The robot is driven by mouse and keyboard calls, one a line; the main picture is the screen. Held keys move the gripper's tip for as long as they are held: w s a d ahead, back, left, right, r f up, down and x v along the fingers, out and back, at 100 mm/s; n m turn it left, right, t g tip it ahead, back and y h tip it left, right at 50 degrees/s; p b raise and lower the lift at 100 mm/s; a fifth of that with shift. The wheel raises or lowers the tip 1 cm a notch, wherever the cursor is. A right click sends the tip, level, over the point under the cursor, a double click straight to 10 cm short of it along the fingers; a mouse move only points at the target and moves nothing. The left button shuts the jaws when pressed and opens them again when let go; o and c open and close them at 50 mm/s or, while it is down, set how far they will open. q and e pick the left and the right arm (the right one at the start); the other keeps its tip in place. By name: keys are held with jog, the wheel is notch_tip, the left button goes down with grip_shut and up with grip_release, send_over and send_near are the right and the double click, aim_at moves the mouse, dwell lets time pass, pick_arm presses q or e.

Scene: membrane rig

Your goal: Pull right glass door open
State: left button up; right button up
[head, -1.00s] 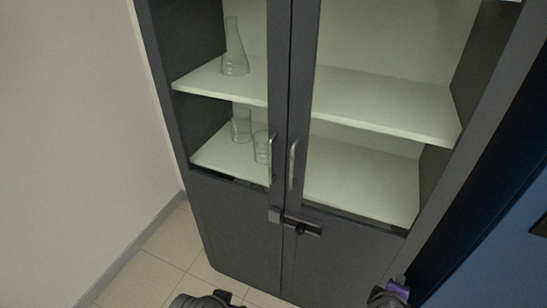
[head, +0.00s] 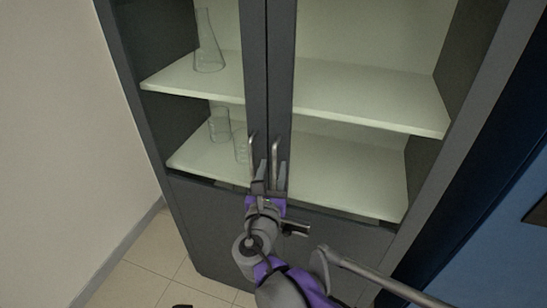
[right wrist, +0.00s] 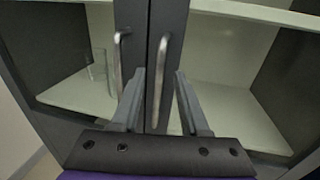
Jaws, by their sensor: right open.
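The right glass door (head: 281,80) of the grey cabinet looks closed, level with the left door beside it. Its upright metal handle (head: 276,155) stands near the middle seam; it also shows in the right wrist view (right wrist: 159,70). I cannot tell how deep the fingers reach. My left gripper is not in view.
The left door's handle (right wrist: 117,62) is close to my left finger. A dark latch (head: 296,229) sits below the handles, beside my right arm. Glassware, including a flask (head: 208,50), stands on shelves behind the left door. A wall (head: 60,130) is at left.

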aim_at(274, 160)
jog(key=shift+w+d, duration=0.15)
jog(key=shift+w, duration=0.9)
jog(key=shift+w+d, duration=0.15)
jog(key=shift+w, duration=0.9)
grip_shut()
